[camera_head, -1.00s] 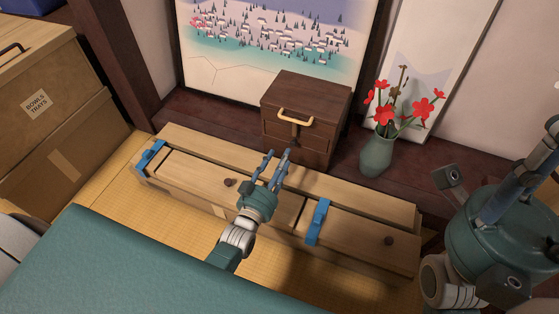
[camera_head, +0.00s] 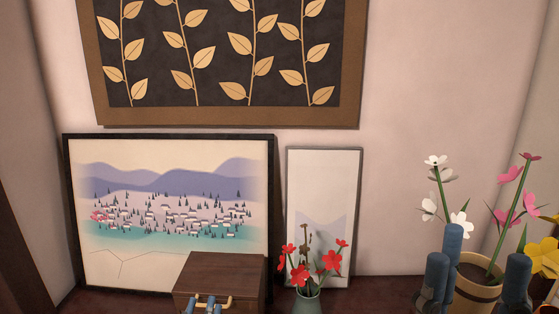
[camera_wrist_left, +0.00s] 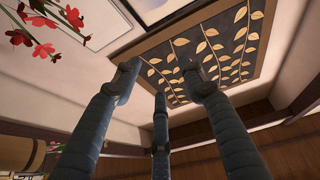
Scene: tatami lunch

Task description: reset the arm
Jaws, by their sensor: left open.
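My left gripper (camera_head: 205,305) shows only as fingertips at the bottom edge of the head view, in front of the handle of a dark wooden cabinet. In the left wrist view its three blue-grey fingers (camera_wrist_left: 160,82) are spread, with nothing between them, and point up toward the wall and a leaf panel. My right gripper (camera_head: 476,268) shows at the lower right of the head view. Its fingers stand upright and apart, in front of a potted plant. I see nothing held in it. Both arms are below the head view.
The dark cabinet (camera_head: 220,279) stands before a framed landscape picture (camera_head: 160,175). A vase of red flowers (camera_head: 307,303) stands beside it. A wooden planter (camera_head: 478,293) with flowers is behind my right gripper. The leaf panel (camera_head: 210,55) hangs above; the wall at right is bare.

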